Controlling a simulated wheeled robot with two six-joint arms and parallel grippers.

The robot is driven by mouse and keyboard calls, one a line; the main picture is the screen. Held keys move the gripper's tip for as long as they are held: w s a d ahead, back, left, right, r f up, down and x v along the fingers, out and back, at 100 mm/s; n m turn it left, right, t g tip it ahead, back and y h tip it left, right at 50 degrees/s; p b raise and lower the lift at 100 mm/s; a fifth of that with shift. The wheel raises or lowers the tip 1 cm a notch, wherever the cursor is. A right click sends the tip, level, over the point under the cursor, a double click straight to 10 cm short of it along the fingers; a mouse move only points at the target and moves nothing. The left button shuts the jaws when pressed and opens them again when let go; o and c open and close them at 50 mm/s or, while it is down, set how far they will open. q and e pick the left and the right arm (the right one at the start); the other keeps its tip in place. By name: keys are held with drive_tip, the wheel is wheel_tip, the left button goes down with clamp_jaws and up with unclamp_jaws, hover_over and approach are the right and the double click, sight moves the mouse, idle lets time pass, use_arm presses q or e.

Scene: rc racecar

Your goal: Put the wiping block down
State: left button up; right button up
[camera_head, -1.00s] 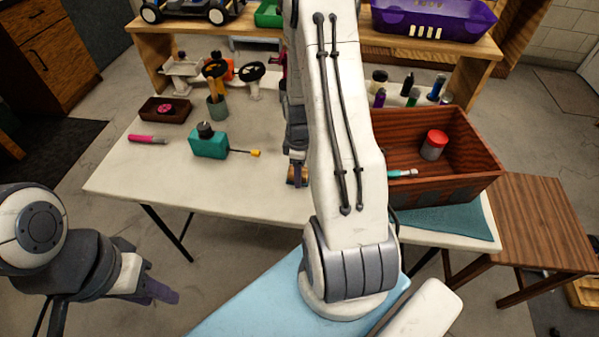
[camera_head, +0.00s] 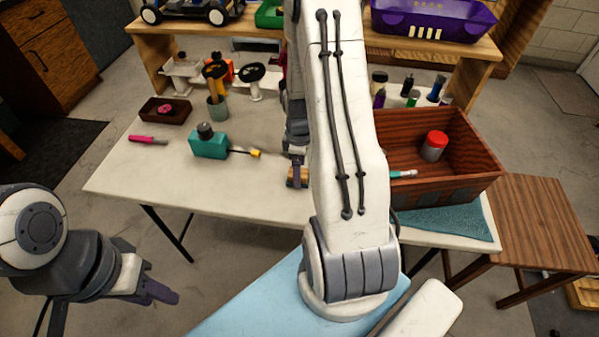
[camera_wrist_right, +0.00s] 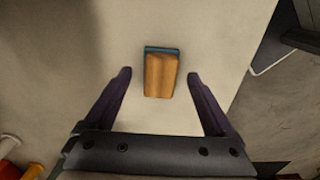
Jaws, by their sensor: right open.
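The wiping block (camera_wrist_right: 160,76), wooden with a teal layer showing along one edge, lies on the white table. In the right wrist view my right gripper (camera_wrist_right: 159,74) is open, with one purple finger on each side of the block and a gap to both. In the head view the block (camera_head: 297,178) shows near the table's front edge, just below the right gripper (camera_head: 297,160), partly covered by my right arm. My left gripper (camera_head: 160,293) hangs off the table's front left; I cannot tell its jaw state.
A wooden crate (camera_head: 455,188) with a red-lidded jar stands right, on a teal cloth (camera_head: 450,222). The table (camera_head: 240,195) is clear just left of the block.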

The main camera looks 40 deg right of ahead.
wheel_tip(320, 180, up, 10)
drive_tip(key=w+a+r, duration=0.1)
drive_tip(key=a+r, duration=0.2)
drive_tip(key=a, duration=0.6)
drive_tip(key=s+a+r, duration=0.3)
drive_tip(key=a, duration=0.7)
drive_tip(key=s+a+r+m+y, duration=0.1)
drive_tip(key=s+a+r, duration=0.2)
drive_tip(key=s+a, duration=0.9)
drive_tip(key=shift+s+r, duration=0.35)
drive_tip(key=shift+s, duration=0.75)
drive_tip(key=shift+r+p, duration=0.1)
drive_tip(key=shift+p, duration=0.2)
wheel_tip(320, 180, up, 3)
drive_tip(key=p, duration=0.3)
